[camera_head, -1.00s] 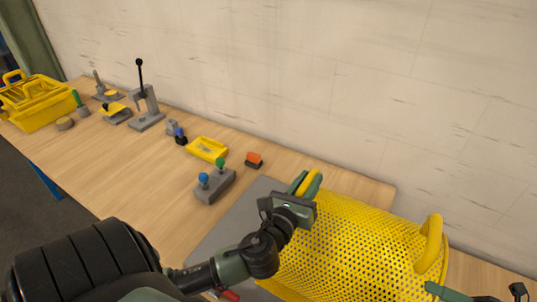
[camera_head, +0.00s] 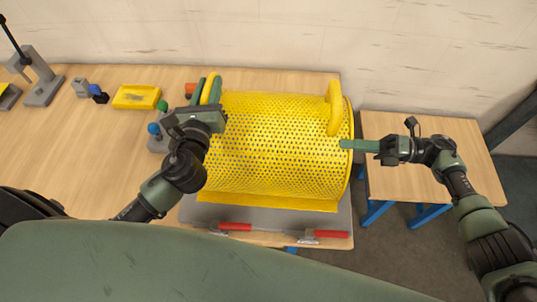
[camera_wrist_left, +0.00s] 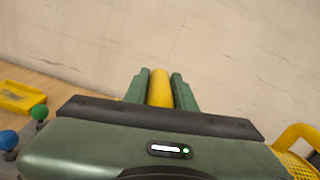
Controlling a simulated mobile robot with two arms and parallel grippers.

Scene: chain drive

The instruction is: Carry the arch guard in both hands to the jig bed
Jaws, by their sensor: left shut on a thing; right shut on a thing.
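The arch guard (camera_head: 275,150) is a yellow perforated half-cylinder with a loop handle near each end. In the head view it is above or on the grey jig bed (camera_head: 200,212); I cannot tell if they touch. My left gripper (camera_head: 208,90) is shut on the left handle, which shows between its fingers in the left wrist view (camera_wrist_left: 160,88). My right gripper (camera_head: 347,144) is shut at the guard's right end, below the right handle (camera_head: 335,108); its exact contact is hard to see.
Two red-handled clamps (camera_head: 235,227) (camera_head: 330,234) sit on the jig bed's front edge. A yellow tray (camera_head: 137,97), a block with green and blue knobs (camera_head: 158,144) and a lever press (camera_head: 43,85) stand to the left. A second wooden table (camera_head: 420,185) is at right, past a gap.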

